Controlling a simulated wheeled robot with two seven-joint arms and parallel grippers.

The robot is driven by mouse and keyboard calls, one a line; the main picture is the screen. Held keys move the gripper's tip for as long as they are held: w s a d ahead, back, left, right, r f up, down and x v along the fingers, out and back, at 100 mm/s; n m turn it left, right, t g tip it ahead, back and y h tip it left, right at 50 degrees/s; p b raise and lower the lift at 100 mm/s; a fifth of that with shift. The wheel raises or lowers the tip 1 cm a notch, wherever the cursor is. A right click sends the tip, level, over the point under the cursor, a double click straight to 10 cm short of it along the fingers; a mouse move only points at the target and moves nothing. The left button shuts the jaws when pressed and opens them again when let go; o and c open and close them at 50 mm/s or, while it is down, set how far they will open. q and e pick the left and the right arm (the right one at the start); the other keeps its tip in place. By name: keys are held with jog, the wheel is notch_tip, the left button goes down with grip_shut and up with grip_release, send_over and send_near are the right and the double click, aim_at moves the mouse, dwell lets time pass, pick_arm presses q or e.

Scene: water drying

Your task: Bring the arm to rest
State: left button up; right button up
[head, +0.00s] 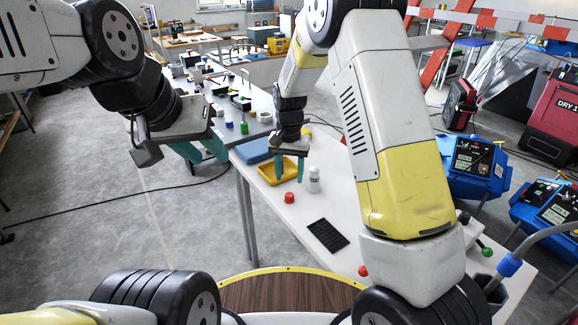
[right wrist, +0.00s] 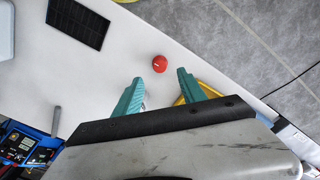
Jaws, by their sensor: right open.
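My right gripper (head: 289,167) hangs over the white table (head: 262,185), beside the yellow tray and the white bottle. Its two teal fingers are apart with nothing between them. The right wrist view shows the same open fingers (right wrist: 160,88), with a red cap-like piece (right wrist: 159,63) on the table beyond their tips. My left gripper (head: 207,157) is at the left, over the floor beside the table edge. Its teal fingers point down and are apart, and it looks empty. My right arm hides part of the table's right side.
A yellow tray (head: 265,174), blue item (head: 252,151), white bottle (head: 314,185), red piece (head: 289,197) and black mat (head: 327,235) are on the table. Another bench (head: 258,104) with small parts stands behind. Blue machines (head: 470,168) stand at right. Floor at left is mostly clear.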

jog(key=s+d+r+t+y, duration=0.1)
jog(key=s+d+r, duration=0.2)
jog(key=r, duration=0.3)
jog(key=s+d+r+n+t+y, duration=0.1)
jog(key=s+d+r, duration=0.25)
jog(key=r, duration=0.25)
jog(key=s+d+r+t, duration=0.1)
jog(key=s+d+r, duration=0.1)
jog(key=s+r, duration=0.35)
jog(key=s+d+r+n+t, duration=0.1)
jog(key=s+d+r, duration=0.1)
jog(key=s, duration=0.4)
jog(key=s+d+r+n+t, duration=0.1)
jog(key=s+d+r+t, duration=0.1)
jog(key=s, duration=0.5)
notch_tip(320, 180, up, 2)
jog(key=shift+s+d+r, duration=0.2)
jog(key=shift+d+r, duration=0.05)
jog(key=shift+d, duration=0.4)
